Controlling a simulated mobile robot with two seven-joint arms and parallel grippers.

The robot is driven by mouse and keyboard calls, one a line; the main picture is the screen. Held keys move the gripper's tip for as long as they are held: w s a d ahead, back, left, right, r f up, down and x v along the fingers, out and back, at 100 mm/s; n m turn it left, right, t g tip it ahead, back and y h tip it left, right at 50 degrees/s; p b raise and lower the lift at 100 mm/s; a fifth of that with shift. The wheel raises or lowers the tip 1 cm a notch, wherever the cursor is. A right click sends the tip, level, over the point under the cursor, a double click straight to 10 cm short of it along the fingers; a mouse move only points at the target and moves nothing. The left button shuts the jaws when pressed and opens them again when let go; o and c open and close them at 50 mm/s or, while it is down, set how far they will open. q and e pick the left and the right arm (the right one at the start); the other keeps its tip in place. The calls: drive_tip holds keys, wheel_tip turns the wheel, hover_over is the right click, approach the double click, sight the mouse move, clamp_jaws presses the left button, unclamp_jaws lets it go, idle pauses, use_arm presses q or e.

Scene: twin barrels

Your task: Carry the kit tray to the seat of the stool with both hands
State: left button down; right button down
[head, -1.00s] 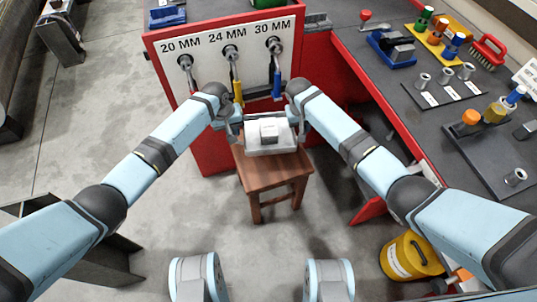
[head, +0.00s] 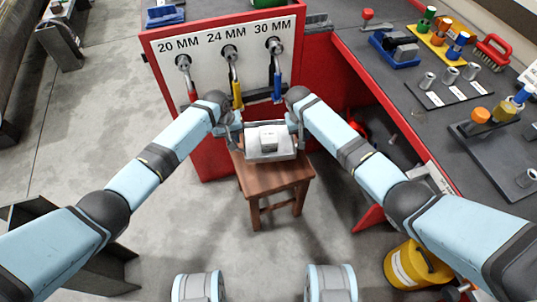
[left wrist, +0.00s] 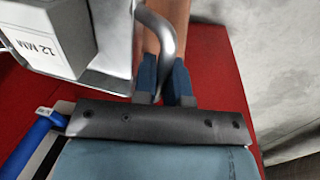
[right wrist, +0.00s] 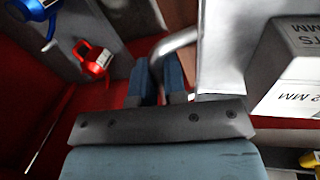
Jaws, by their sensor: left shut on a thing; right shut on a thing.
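The kit tray (head: 284,153), light grey with metal end handles, is level and carries a grey-white box (head: 269,138), marked "12 MM" in the left wrist view (left wrist: 38,45). My left gripper (head: 236,130) is shut on the left handle, whose bent bar shows in the left wrist view (left wrist: 160,35). My right gripper (head: 297,128) is shut on the right handle, seen in the right wrist view (right wrist: 175,42). The brown wooden stool (head: 278,180) is beneath the tray, which covers the back of its seat. I cannot tell whether tray and seat touch.
A red cabinet (head: 216,155) with a white wrench panel (head: 205,72) stands close behind the stool. A dark workbench (head: 435,125) with several parts and tools runs along the right. A yellow bucket (head: 408,268) stands front right. Open floor lies at left.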

drive_tip(key=shift+f, duration=0.1)
